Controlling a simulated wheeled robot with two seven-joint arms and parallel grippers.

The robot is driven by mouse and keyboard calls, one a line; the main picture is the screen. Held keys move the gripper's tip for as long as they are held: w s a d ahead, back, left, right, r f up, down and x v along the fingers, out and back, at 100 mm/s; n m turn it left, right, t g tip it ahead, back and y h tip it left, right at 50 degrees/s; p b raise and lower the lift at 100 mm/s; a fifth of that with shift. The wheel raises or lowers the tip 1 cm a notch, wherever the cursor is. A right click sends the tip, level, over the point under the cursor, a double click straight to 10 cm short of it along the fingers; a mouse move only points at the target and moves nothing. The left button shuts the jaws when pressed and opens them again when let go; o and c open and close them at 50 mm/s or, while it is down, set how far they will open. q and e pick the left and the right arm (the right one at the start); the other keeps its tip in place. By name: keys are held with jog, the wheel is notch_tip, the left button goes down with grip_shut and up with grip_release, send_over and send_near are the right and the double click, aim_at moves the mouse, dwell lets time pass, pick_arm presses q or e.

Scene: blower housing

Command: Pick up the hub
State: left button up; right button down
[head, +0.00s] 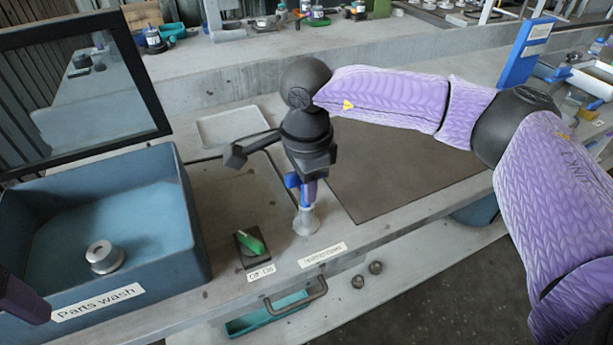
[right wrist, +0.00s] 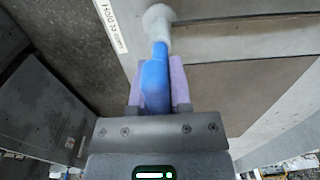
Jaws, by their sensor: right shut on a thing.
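The hub appears to be the silver, round, stepped metal part (head: 103,257) inside the blue parts wash basin (head: 192,262) at the left. My right gripper (head: 309,188) is well to the right of it, over the bench. It is shut on a blue handle (right wrist: 155,80), which lies between its purple fingers in the right wrist view. The handle meets a pale grey, round-ended piece (head: 306,222) at the bench's front. A purple part of my left arm or gripper (head: 20,298) shows at the lower left edge, in front of the basin; its fingertips cannot be made out.
A green switch (head: 250,242) sits on a dark plate between the basin and my right gripper. The basin's dark-framed lid (head: 80,70) stands raised behind it. A grey tray (head: 232,125) and a brown mat (head: 400,175) lie on the bench. A drawer handle (head: 298,296) projects at the front.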

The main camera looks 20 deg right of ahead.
pick_arm(q)
jog(key=shift+o, duration=0.4)
jog(key=n+t+h, duration=0.1)
jog(key=n, duration=2.6)
send_near(98, 250)
jog(key=shift+a+f, duration=0.2)
jog(key=f, duration=0.3)
jog(key=d+f, duration=0.1)
jog(key=f, duration=0.2)
jog(key=w+f, duration=0.1)
jog(key=f, duration=0.2)
jog(key=shift+d+f, duration=0.2)
jog(key=shift+f, duration=0.2)
jog(key=shift+r, duration=0.1)
grip_shut()
